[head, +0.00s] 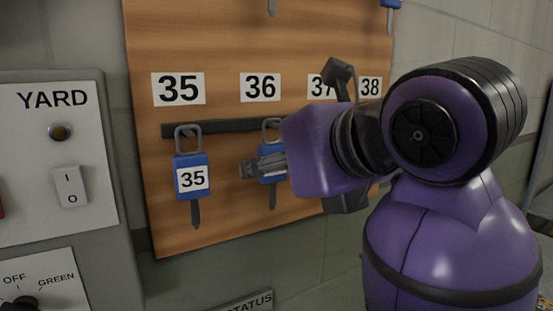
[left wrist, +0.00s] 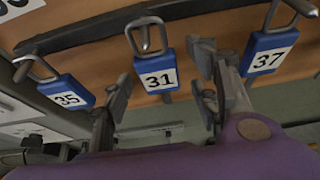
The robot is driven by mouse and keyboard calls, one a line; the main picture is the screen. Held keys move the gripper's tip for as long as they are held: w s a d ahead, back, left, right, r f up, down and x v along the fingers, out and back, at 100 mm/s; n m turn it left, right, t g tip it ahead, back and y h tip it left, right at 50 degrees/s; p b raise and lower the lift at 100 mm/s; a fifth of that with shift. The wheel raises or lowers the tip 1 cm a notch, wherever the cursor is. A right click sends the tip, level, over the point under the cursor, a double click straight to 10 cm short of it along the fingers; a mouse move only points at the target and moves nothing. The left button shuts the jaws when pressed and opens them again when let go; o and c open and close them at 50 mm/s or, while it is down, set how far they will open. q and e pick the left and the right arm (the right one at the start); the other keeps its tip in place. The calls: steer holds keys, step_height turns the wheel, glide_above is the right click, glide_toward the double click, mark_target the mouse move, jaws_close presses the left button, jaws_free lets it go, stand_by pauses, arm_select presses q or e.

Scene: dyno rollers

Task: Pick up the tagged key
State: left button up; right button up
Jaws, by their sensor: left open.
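Key 37 (left wrist: 268,53) hangs to the right.
The wooden board (head: 225,220) carries a dark rail (head: 225,126) and number labels 35 to 38. More keys hang above, cut off by the frame, one with a blue tag (head: 390,3). A grey YARD control panel (head: 50,165) stands left of the board. My arm covers the board's right side.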

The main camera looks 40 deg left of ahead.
arm_select(q)
steer(key=c, duration=1.2)
steer(key=shift+c, duration=0.2)
steer(key=shift+r, duration=0.1)
